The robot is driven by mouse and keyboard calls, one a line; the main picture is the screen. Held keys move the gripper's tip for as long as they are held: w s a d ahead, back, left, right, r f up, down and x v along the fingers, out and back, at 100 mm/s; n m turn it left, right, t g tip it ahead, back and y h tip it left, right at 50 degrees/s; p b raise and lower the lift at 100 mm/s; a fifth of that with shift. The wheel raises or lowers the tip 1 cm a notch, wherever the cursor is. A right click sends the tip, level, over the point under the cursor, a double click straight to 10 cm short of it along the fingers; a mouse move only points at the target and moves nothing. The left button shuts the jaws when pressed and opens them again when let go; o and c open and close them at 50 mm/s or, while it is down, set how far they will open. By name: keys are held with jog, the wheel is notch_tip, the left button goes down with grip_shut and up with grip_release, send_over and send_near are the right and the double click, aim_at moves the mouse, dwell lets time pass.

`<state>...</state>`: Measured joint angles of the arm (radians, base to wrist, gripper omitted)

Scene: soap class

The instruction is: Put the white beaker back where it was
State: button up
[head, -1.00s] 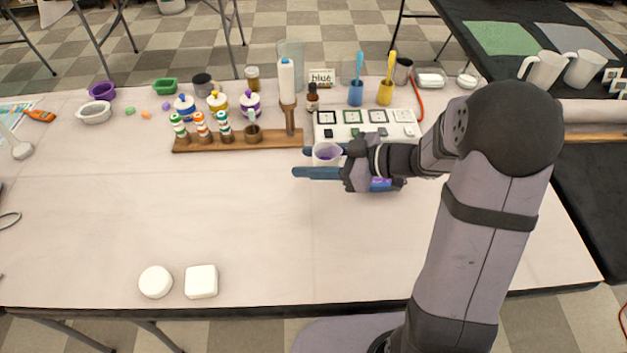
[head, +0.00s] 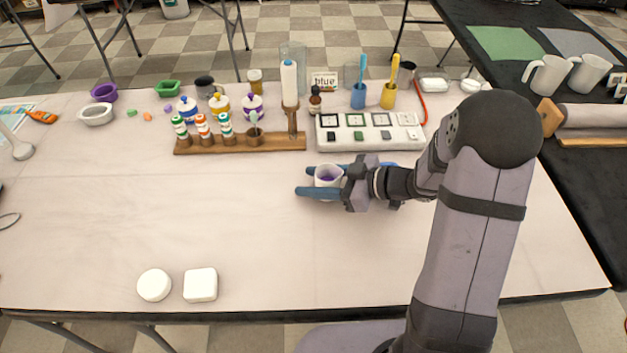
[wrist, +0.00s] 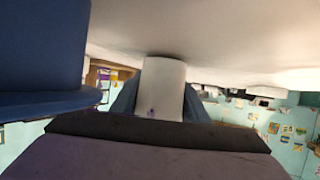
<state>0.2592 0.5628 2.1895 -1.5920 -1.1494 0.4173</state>
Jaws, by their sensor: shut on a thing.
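The white beaker (head: 327,183) has purple in its open top and is upright in the head view. My gripper (head: 307,181) is shut on it, with one blue finger on its far side and one on its near side. They are over the middle of the table, in front of the white tile panel. In the wrist view the beaker (wrist: 163,90) appears between the blue fingers, with the picture upside down. Its base is at or very near the table surface; I cannot tell if it touches.
A blue thing (wrist: 40,50) is close in the wrist view, partly out of frame. The wooden rack (head: 240,144) with small bottles and the white tile panel (head: 368,143) stand behind. Two white soaps (head: 154,285) (head: 201,285) lie at front left. The table's left middle is clear.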

aim_at(339, 182)
jog(key=o, duration=1.1)
jog(key=shift+f, duration=0.15)
jog(key=shift+o, duration=0.2)
jog(key=shift+d+r, duration=0.15)
jog(key=shift+r, duration=0.1)
jog(key=shift+s+d+r, duration=0.1)
jog(key=shift+d+r, duration=0.05)
jog(key=shift+d, duration=0.15)
jog(key=p+v, duration=0.1)
jog(key=v, duration=1)
jog(key=shift+s, duration=0.15)
